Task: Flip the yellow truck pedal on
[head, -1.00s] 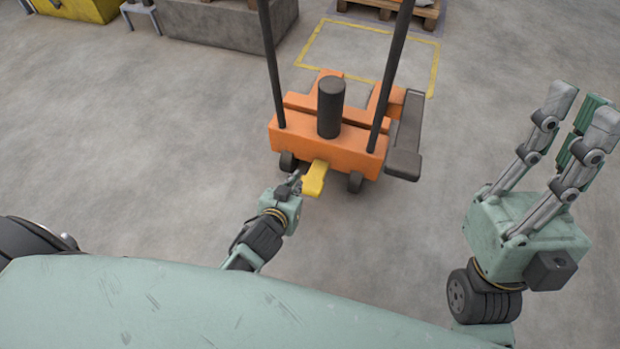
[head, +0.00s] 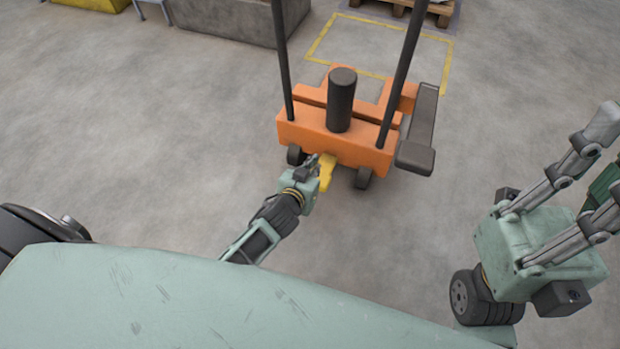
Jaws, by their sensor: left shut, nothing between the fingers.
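The orange truck (head: 350,148) stands on the floor in the upper middle, with two dark uprights and a dark cylinder. Its yellow pedal (head: 327,168) sticks out low at the near side, between the small wheels. My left gripper (head: 314,166) is shut and empty, right against the pedal's left side in the picture. It covers part of the pedal; I cannot tell whether they touch or how far the pedal is tilted. My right gripper (head: 608,165) is raised at the right, its fingers apart and empty, partly cut off by the picture's edge.
A dark grey arm-like part (head: 417,140) juts from the truck's right side. A grey block (head: 240,20) and a wooden pallet (head: 415,8) stand at the back. A yellow floor outline (head: 322,36) lies behind the truck. The floor left of the truck is clear.

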